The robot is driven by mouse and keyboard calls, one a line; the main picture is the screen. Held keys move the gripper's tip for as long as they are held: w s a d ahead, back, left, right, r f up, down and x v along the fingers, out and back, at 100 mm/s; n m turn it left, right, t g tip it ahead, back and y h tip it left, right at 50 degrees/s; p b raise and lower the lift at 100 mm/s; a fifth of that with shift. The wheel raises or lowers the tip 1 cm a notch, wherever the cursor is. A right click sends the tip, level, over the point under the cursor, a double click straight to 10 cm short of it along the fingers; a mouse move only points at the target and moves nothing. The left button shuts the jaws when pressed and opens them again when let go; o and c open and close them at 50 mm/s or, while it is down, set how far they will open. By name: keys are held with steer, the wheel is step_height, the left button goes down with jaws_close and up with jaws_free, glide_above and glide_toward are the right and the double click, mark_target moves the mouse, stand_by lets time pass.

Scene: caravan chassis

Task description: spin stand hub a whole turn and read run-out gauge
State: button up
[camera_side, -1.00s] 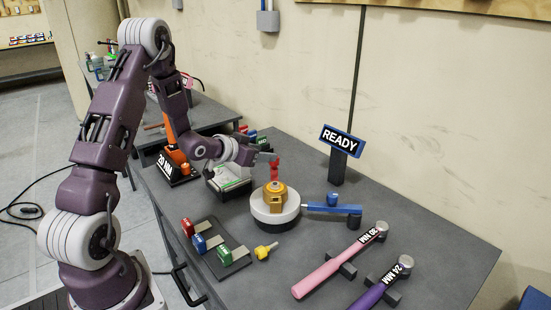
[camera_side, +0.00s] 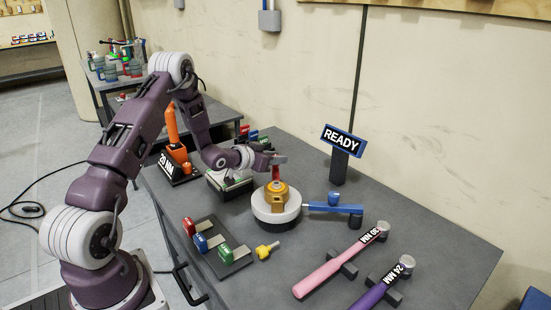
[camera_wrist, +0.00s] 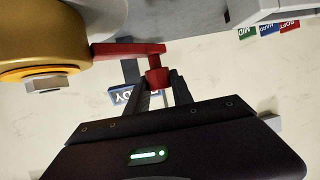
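The golden stand hub (camera_side: 277,195) sits on a white round disc (camera_side: 270,212) over a dark base. It also shows in the wrist view (camera_wrist: 45,45). A red crank arm (camera_wrist: 125,49) reaches out from the hub to a red peg (camera_wrist: 157,77); it stands upright in the side view (camera_side: 276,173). My gripper (camera_wrist: 160,88) has its dark fingers on either side of the peg, and I cannot tell whether they press on it. A blue bar (camera_side: 328,207), perhaps the run-out gauge, points its thin tip at the disc. A sign (camera_side: 343,140) reads READY.
Red, blue and green blocks (camera_side: 212,242) stand on a dark tray at the front. A yellow knobbed piece (camera_side: 267,251) lies beside it. A pink tool (camera_side: 335,266) and a purple tool (camera_side: 380,290) rest on supports at right. An orange tool (camera_side: 175,140) stands behind left.

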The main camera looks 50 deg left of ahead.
jaws_close()
stand_by(1.1)
